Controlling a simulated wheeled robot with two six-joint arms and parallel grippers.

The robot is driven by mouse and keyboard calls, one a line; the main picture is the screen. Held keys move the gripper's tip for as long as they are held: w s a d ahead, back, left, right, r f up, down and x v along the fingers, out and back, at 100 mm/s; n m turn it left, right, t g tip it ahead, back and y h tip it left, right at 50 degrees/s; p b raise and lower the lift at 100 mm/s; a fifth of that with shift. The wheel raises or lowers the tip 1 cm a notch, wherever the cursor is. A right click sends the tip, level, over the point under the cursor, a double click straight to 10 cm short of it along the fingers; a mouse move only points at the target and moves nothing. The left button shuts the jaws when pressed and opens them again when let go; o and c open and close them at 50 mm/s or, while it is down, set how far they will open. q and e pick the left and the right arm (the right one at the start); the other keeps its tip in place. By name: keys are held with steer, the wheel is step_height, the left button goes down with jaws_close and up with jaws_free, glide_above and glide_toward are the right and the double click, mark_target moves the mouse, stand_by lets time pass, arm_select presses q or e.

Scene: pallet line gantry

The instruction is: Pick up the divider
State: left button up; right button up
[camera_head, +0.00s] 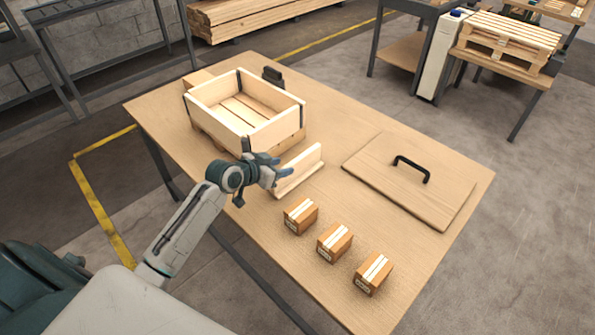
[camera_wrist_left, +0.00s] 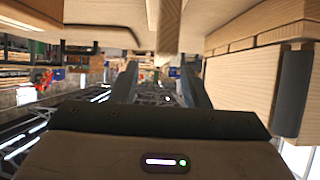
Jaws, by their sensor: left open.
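The divider (camera_head: 302,170) is a pale wooden board standing on its long edge on the table, in front of the crate. My left gripper (camera_head: 278,168) is open at its near-left end, with its fingers close to the board. In the left wrist view the fingers (camera_wrist_left: 160,78) are spread and nothing is held between them. A narrow wooden board, apparently the divider (camera_wrist_left: 169,25) seen end-on, shows at the top between them. I cannot tell whether they touch it. The left end of the divider is partly hidden by the gripper. My right gripper is not in view.
An open wooden crate (camera_head: 213,118) with dark corners stands at the table's back left; its wall shows in the left wrist view (camera_wrist_left: 238,90). A flat lid (camera_head: 385,180) with a black handle lies right. Three small cartons (camera_head: 335,242) stand in front. The table (camera_head: 345,120) is clear behind the lid.

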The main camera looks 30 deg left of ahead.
mark_target(295, 160)
arm_select(q)
steer(key=shift+w+d, duration=0.1)
steer(key=shift+w, duration=0.3)
steer(key=x, duration=0.2)
steer(key=p+x, duration=0.1)
steer(key=x, duration=0.1)
steer(key=shift+w+d+r, duration=0.1)
steer(key=shift+w+r, duration=0.2)
steer(key=shift+w+f, duration=0.15)
jaws_close()
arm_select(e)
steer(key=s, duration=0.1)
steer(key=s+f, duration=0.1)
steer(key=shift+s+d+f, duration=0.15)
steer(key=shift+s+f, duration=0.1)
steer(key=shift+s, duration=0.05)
